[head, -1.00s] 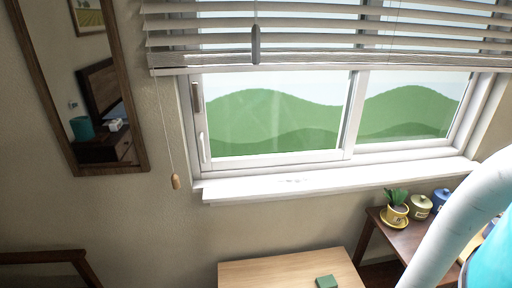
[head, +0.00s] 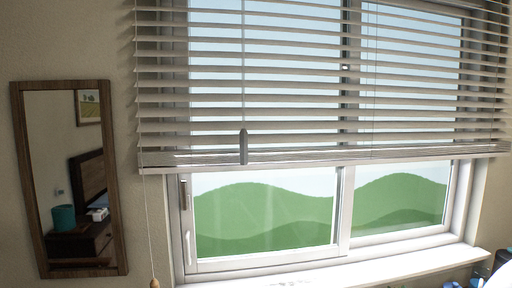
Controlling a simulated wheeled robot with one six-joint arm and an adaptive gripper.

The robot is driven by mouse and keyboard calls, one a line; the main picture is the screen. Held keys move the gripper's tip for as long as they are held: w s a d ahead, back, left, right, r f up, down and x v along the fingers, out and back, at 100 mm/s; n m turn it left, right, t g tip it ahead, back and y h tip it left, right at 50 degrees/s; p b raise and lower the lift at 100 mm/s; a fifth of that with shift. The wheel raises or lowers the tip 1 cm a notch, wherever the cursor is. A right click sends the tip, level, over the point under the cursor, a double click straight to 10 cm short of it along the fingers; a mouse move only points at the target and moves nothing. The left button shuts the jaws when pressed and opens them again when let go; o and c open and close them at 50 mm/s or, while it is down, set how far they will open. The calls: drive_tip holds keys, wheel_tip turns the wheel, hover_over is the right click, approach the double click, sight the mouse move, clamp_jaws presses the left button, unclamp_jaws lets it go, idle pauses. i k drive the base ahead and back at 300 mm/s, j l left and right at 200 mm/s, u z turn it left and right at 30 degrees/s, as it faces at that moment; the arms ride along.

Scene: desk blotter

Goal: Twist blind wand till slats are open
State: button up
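A white slatted blind (head: 300,98) covers the upper part of the window in the head view. Its slats look nearly flat, with pale sky showing between them. A thin wand hangs in front of the slats left of the middle and ends in a grey handle (head: 243,147) near the bottom rail (head: 320,160). A pull cord with a wooden tassel (head: 155,284) hangs at the blind's left end. My gripper is not in view.
The window (head: 265,213) shows green hills below the blind, above a white sill (head: 380,268). A wood-framed mirror (head: 70,180) hangs on the wall to the left. Small pots (head: 452,284) are partly visible at the bottom right.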

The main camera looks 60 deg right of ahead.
sight(243, 133)
drive_tip(key=k+z, duration=0.1)
drive_tip(key=z, duration=0.4)
drive_tip(key=k+l+z, duration=0.1)
drive_tip(key=z, duration=0.35)
